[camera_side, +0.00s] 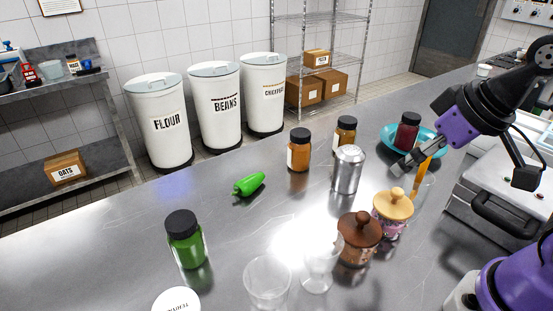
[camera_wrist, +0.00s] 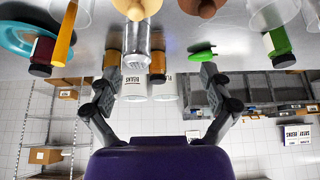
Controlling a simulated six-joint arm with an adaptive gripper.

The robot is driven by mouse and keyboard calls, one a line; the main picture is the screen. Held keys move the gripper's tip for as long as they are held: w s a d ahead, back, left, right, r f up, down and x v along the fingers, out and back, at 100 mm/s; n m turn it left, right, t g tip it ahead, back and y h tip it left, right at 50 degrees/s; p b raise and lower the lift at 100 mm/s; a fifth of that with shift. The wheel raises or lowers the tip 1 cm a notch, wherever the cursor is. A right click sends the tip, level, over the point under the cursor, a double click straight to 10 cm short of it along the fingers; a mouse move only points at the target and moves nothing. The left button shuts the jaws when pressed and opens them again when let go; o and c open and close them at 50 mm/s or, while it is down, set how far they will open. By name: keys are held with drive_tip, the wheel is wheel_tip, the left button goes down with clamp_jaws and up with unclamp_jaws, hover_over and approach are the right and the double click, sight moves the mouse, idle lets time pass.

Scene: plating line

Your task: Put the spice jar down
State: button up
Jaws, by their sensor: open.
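Several dark-capped jars stand upright on the steel counter, and I cannot tell which is the spice jar. They are a green jar (camera_side: 187,247), an orange jar (camera_side: 299,155), an amber jar (camera_side: 344,136) and a dark red jar (camera_side: 407,135) at the teal bowl (camera_side: 437,139). The wrist view, upside down, also shows the green jar (camera_wrist: 277,44) and the red jar (camera_wrist: 43,49). My gripper (camera_side: 402,167) is open and empty, in front of the red jar in the side view. In the wrist view a metal shaker (camera_wrist: 137,45) shows between my fingers (camera_wrist: 160,70), apart from them.
The shaker stands left of my gripper. Near it are a brown-lidded jar (camera_side: 357,245), a tan-lidded jar (camera_side: 392,218), clear glasses (camera_side: 267,286) and an upright orange item (camera_side: 420,178). A green pepper (camera_side: 249,184) lies mid-counter. The counter's left part has free room.

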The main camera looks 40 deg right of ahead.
drive_tip(key=w+a+n+t+y, duration=0.1)
drive_tip(key=w+a+n+y, duration=0.1)
drive_tip(key=w+a+n, duration=0.35)
drive_tip(key=n+t+y, duration=0.1)
drive_tip(key=n+y, duration=0.4)
drive_tip(key=y, duration=0.4)
approach(196, 223)
drive_tip(key=x, duration=0.7)
drive_tip(key=shift+w+a+f, duration=0.1)
drive_tip(key=shift+w+a, duration=0.1)
drive_tip(key=shift+a, duration=0.25)
drive_tip(key=shift+x, duration=2.35)
drive_tip(key=c, duration=1.5)
